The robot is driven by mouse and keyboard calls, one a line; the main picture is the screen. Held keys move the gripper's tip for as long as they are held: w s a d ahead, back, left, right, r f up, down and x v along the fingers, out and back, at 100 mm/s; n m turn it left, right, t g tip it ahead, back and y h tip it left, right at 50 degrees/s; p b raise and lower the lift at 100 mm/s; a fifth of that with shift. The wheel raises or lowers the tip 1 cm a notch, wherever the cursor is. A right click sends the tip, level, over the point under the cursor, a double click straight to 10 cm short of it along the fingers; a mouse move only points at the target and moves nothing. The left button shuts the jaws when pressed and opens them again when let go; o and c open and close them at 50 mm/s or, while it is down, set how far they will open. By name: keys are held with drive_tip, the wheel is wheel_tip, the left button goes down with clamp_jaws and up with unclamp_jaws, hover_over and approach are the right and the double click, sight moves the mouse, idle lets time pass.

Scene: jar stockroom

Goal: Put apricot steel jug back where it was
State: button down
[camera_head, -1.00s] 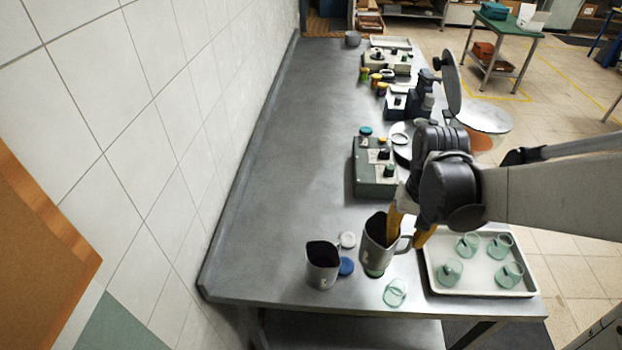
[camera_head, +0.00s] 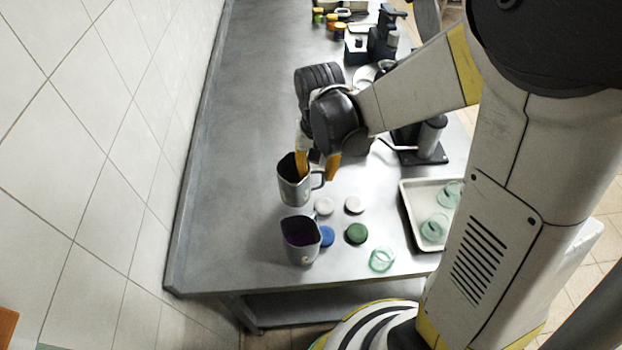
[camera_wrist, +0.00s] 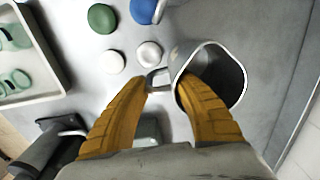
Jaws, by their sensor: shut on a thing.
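A grey steel jug (camera_head: 291,188) with a side handle is in my gripper (camera_head: 318,172). In the wrist view one yellow finger reaches inside the mouth of this jug (camera_wrist: 236,84) and the other is outside, by the handle. The gripper is shut on its wall on the handle side. The jug is upright or nearly so; whether its base touches the bench I cannot tell. A second grey steel jug (camera_head: 300,252), purple inside, stands nearer the bench's front edge. No apricot colour shows on either jug. The held jug's inside is dark and partly hidden by the finger.
White lids (camera_head: 354,204), a blue lid (camera_head: 327,236), a green lid (camera_head: 356,233) and a clear green glass piece (camera_head: 382,260) lie right of the jugs. A tray (camera_head: 407,212) of glass pieces stands further right. The bench (camera_head: 230,150) is clear toward the tiled wall.

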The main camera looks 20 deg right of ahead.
drive_tip(key=shift+w+a+f, duration=0.1)
drive_tip(key=shift+a+f, duration=0.1)
drive_tip(key=shift+a, duration=0.05)
drive_tip(key=shift+f, duration=0.25)
drive_tip(key=shift+f+b, duration=0.85)
drive_tip(key=shift+f, duration=0.85)
drive_tip(key=shift+f, duration=0.2)
drive_tip(key=c, duration=1.1)
unclamp_jaws()
drive_tip(key=shift+o, duration=0.2)
drive_tip(key=shift+r, duration=0.1)
